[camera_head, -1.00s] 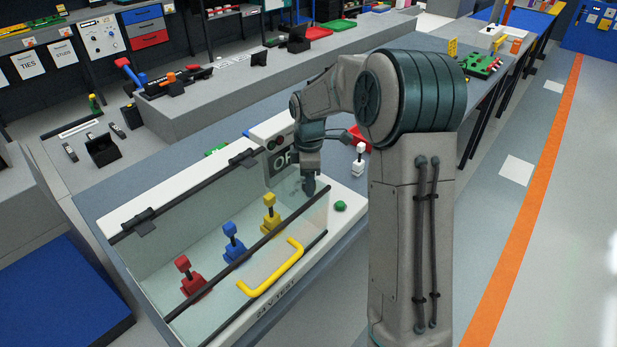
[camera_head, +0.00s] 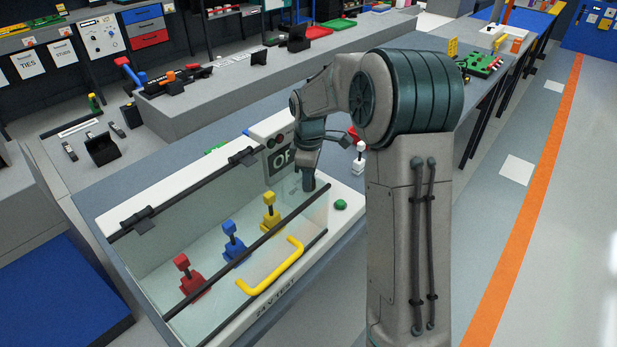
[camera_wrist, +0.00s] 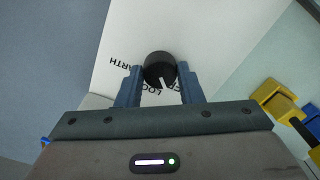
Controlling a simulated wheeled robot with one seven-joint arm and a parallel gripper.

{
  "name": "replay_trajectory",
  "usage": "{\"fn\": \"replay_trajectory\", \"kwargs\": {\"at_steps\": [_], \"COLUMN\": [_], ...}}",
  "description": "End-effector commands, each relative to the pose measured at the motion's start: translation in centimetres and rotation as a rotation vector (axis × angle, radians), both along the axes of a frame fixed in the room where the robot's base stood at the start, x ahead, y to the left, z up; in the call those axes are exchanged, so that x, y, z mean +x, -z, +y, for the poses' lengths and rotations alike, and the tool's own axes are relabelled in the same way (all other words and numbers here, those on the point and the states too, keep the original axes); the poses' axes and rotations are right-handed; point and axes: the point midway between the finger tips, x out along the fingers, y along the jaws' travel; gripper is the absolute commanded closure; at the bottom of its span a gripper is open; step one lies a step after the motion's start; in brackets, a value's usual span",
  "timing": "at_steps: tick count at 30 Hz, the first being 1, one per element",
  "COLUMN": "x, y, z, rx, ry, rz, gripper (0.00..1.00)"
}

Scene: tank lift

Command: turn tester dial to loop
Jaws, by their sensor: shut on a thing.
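The tester dial (camera_wrist: 160,68) is a round black knob with a white pointer line on a white panel, in the wrist view. My gripper (camera_wrist: 160,80) has its two blue-grey fingers on either side of the dial, shut on it. The pointer faces the picture's bottom, slightly right. Upside-down lettering reads "EARTH" at left and what looks like "LOO…" between the fingers, partly hidden. Which word the pointer meets I cannot tell. In the head view my gripper (camera_head: 308,186) reaches down at the right end of the tester (camera_head: 214,190); the dial is hidden there.
A clear-walled bay holds red (camera_head: 190,275), blue (camera_head: 233,243) and yellow (camera_head: 270,213) levers left of my gripper. A yellow handle (camera_head: 270,272) lies in front, a green button (camera_head: 340,204) at right.

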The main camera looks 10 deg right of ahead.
Motion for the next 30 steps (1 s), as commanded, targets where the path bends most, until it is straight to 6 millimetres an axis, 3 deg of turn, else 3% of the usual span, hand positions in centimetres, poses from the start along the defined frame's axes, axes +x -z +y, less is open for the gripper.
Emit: {"fn": "replay_trajectory", "kwargs": {"at_steps": [18, 30], "x": [0.06, 0.06], "y": [-0.02, -0.05], "z": [0.04, 0.03], "rx": [0.0, 0.001], "ry": [0.556, 0.76], "rz": [-0.003, -0.003], "gripper": [0.89, 0.89]}}
